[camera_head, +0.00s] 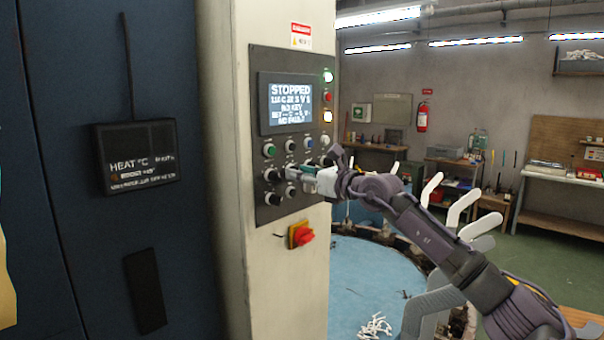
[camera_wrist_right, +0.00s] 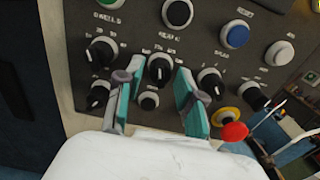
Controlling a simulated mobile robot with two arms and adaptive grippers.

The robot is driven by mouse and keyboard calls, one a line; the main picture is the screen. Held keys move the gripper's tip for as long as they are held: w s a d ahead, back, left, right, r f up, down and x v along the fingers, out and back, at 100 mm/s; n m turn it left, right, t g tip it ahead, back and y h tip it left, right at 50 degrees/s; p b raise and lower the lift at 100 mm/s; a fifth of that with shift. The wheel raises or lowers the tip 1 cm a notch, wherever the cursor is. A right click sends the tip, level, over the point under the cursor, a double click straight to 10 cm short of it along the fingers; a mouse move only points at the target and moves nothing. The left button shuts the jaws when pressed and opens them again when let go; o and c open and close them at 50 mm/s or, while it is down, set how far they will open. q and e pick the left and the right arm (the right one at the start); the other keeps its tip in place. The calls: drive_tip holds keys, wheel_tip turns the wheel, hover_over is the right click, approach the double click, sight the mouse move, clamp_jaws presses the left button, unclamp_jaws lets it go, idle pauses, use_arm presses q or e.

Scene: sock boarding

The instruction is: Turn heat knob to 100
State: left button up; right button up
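The heat knob (camera_wrist_right: 160,68) is a black dial with a white pointer line, below a blurred label that seems to read HEAT, on the dark control panel (camera_head: 258,215). My right gripper (camera_wrist_right: 157,97) has its two teal fingers apart, one on each side of the heat knob's lower part, with nothing clamped between them. I cannot tell whether they touch it. In the head view my right gripper (camera_head: 293,173) is at the panel's lower knob rows and hides part of them. The knob's exact setting is too blurred to read. My left gripper is not in view.
Neighbouring knobs (camera_wrist_right: 102,52) (camera_wrist_right: 210,84) sit close on both sides, with a smaller knob (camera_wrist_right: 149,100) just below. A red emergency button (camera_head: 303,236) is under the panel. The screen (camera_head: 286,103) reads STOPPED. A dark HEAT °C display (camera_head: 138,156) hangs on the left.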

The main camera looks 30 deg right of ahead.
clamp_jaws()
drive_tip(key=shift+n+b, duration=2.2)
drive_tip(key=shift+n, duration=1.8)
